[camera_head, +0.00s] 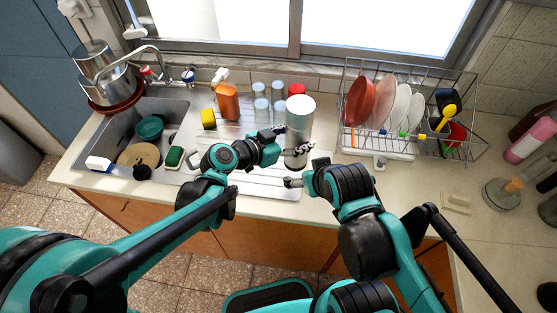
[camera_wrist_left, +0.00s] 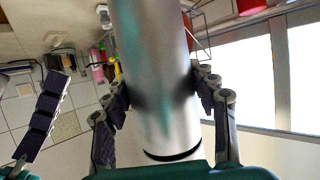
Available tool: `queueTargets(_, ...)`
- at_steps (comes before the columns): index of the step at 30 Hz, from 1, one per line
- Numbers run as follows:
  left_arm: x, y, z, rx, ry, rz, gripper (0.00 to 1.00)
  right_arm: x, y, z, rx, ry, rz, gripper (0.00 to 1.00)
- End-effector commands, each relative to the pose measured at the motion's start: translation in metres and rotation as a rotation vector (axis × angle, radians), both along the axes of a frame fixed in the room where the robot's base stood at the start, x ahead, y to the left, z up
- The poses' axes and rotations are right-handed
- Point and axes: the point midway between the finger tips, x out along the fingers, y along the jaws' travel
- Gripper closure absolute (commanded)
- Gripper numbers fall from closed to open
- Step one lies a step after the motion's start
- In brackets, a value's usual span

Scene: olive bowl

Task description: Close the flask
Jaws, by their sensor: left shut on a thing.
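The flask (camera_head: 300,118) is a tall silver cylinder with a pale top, upright on the counter by the sink's drainboard. My left gripper (camera_head: 281,143) is shut on the flask's body from the left. In the left wrist view its fingers press on both sides of the flask (camera_wrist_left: 158,75). My right gripper (camera_head: 298,166) is open and empty, just in front of the flask and low. One of its fingers seems to show at the left of the wrist view. A red round thing (camera_head: 296,88) shows just behind the flask; I cannot tell whether it is a lid.
Several clear glasses (camera_head: 261,104) and an orange bottle (camera_head: 228,101) stand left of the flask. A wire dish rack (camera_head: 362,122) with plates stands close on the right. The sink (camera_head: 165,112) holds a teal bowl (camera_head: 150,128). Counter at the right front is mostly clear.

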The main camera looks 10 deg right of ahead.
Motion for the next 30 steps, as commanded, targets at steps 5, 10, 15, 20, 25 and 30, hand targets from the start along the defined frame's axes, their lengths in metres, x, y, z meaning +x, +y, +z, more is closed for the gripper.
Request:
queueTargets(5,-0.011,-0.017,0.006,-0.003,-0.001,-0.043,1.00,0.000,0.000,0.004,0.000,0.000,0.000,0.17)
queueTargets(10,-0.011,-0.018,0.006,-0.003,-0.001,-0.045,1.00,0.000,0.000,0.003,0.000,0.000,0.000,0.17)
queueTargets(15,-0.010,-0.017,0.005,-0.003,-0.001,-0.044,1.00,0.000,0.000,0.003,0.000,0.000,0.000,0.17)
queueTargets(20,0.001,-0.004,-0.006,-0.002,-0.001,-0.040,1.00,0.000,0.000,-0.002,0.000,0.000,0.000,0.17)
queueTargets(25,0.024,0.024,-0.028,-0.003,0.000,-0.036,1.00,0.000,0.000,-0.012,0.000,0.000,0.000,0.17)
queueTargets(30,0.046,0.051,-0.049,-0.003,-0.001,-0.040,1.00,0.000,0.000,-0.020,0.000,0.000,0.000,0.17)
